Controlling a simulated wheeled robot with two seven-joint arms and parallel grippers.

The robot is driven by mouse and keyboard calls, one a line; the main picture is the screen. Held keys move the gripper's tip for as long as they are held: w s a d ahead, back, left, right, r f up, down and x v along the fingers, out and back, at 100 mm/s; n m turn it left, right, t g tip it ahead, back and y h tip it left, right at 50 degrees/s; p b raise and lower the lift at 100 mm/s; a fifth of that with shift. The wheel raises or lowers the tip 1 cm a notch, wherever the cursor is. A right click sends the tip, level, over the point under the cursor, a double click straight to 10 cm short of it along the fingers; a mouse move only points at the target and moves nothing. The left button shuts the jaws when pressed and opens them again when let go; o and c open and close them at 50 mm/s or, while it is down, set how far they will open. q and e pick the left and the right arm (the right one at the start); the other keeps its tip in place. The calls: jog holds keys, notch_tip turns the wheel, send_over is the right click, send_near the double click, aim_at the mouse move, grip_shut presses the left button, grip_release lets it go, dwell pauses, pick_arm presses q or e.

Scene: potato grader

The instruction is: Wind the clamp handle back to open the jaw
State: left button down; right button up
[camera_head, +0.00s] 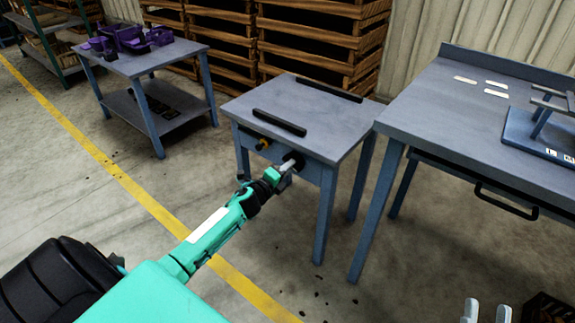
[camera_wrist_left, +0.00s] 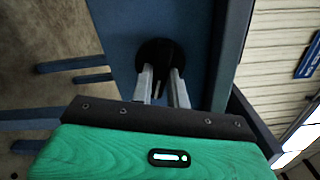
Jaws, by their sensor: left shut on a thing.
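The clamp is a small grey-topped table (camera_head: 325,108) with two black jaw bars: a near bar (camera_head: 278,122) and a far bar (camera_head: 308,90), with a wide gap of bare top between them. The dark round clamp handle (camera_head: 296,158) is on the table's front face; it also shows in the left wrist view (camera_wrist_left: 154,52). My left gripper (camera_head: 286,168) reaches it from the front and is shut on it, its two pale fingers reaching the black disc. The exact grip is partly hidden. My right gripper (camera_head: 487,312) shows only as two separated fingertips at the bottom edge, open and empty.
An orange-brown knob (camera_head: 262,144) sits on the same front face, left of the handle. A larger workbench (camera_head: 440,110) with a black drawer handle (camera_head: 505,203) stands close on the right. A table with purple parts (camera_head: 130,40) is at back left. Wooden crates stand behind.

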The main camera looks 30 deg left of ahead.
pick_arm(q)
jog(key=shift+n+p, duration=0.7)
jog(key=shift+n, duration=0.8)
pick_arm(e)
notch_tip(320, 180, down, 8)
jog(key=a+g, duration=0.2)
jog(key=g, duration=0.3)
jog(key=shift+s+a, duration=0.15)
jog(key=shift+s, duration=0.1)
jog(key=shift+r, duration=0.1)
pick_arm(q)
jog(key=c, duration=1.4)
grip_release()
jog(key=shift+o, duration=0.2)
